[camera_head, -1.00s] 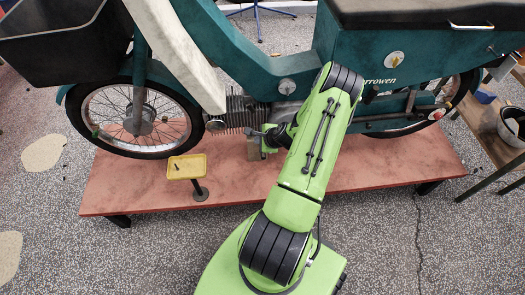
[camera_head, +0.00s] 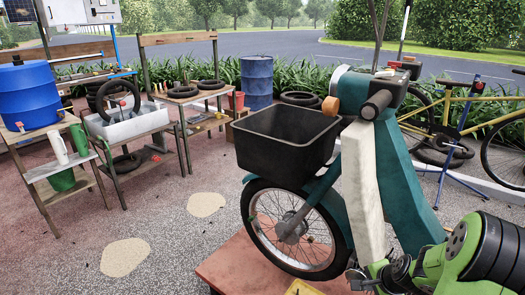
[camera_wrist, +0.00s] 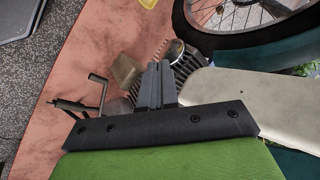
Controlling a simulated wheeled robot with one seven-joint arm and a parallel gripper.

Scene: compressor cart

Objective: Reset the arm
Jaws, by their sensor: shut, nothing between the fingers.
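My green arm (camera_head: 475,255) fills the lower right corner of the head view, folded low beside the moped. In the wrist view my gripper (camera_wrist: 159,68) has its dark fingers together, with nothing between them. The fingers point towards the finned engine (camera_wrist: 186,64) and the red platform (camera_wrist: 75,75); I cannot tell whether they touch anything. The moped's white leg shield (camera_wrist: 235,95) lies just right of the fingers. A metal crank lever (camera_wrist: 98,80) shows to their left.
The moped's black basket (camera_head: 285,148) and front wheel (camera_head: 300,235) stand left of my arm. Workbenches with a blue drum (camera_head: 28,95) and a grey wash basin (camera_head: 125,122) are at the left. The speckled floor between is open.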

